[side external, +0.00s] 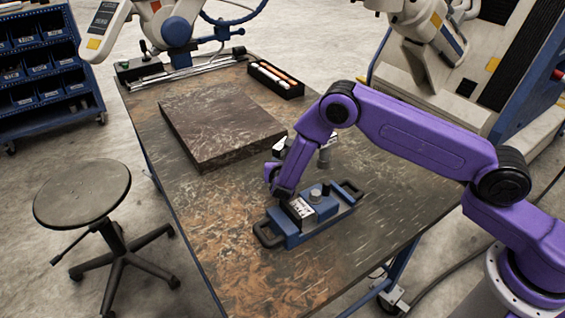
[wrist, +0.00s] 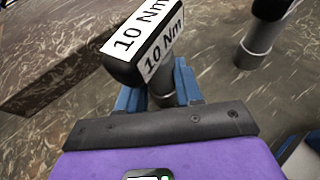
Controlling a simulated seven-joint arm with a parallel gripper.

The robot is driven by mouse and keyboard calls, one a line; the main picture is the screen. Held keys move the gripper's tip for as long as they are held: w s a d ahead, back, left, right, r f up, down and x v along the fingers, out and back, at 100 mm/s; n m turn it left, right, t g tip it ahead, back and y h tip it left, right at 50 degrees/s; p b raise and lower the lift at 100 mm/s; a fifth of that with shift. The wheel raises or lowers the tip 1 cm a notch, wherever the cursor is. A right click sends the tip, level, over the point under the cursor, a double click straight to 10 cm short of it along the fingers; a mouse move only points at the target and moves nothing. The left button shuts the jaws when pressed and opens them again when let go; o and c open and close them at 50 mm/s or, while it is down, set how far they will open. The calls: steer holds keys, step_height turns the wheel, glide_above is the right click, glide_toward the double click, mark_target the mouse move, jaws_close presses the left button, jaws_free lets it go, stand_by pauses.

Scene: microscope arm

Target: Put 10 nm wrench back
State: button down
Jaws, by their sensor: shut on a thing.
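The 10 Nm wrench (wrist: 145,45) has a black head with white "10 Nm" labels and a grey shaft. In the wrist view my gripper (wrist: 160,98) is shut on its shaft between blue fingers, with the head standing out above them. The shaft's far end is hidden. In the side view my gripper (side external: 274,178) is low over the table, just behind the left part of a blue holder (side external: 290,236). The holder has black end handles, a white-labelled block (side external: 300,208) and a grey round knob. I cannot tell whether the wrench touches anything.
Another dark-headed tool with a grey shaft (wrist: 258,45) stands at the upper right of the wrist view. A dark slab (side external: 220,125) lies on the table (side external: 250,285). An open black box of pens (side external: 276,80) is farther back. The front table is clear.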

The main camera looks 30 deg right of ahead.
mark_target(282, 152)
steer(key=shift+f, duration=0.1)
steer(key=c, duration=0.7)
jaws_free()
steer(key=shift+c, duration=0.2)
steer(key=v, duration=0.5)
steer(key=shift+a+r, duration=0.1)
steer(key=shift+r, duration=0.4)
step_height(282, 152, up, 5)
steer(key=shift+f, duration=0.1)
steer(key=shift+r, duration=0.7)
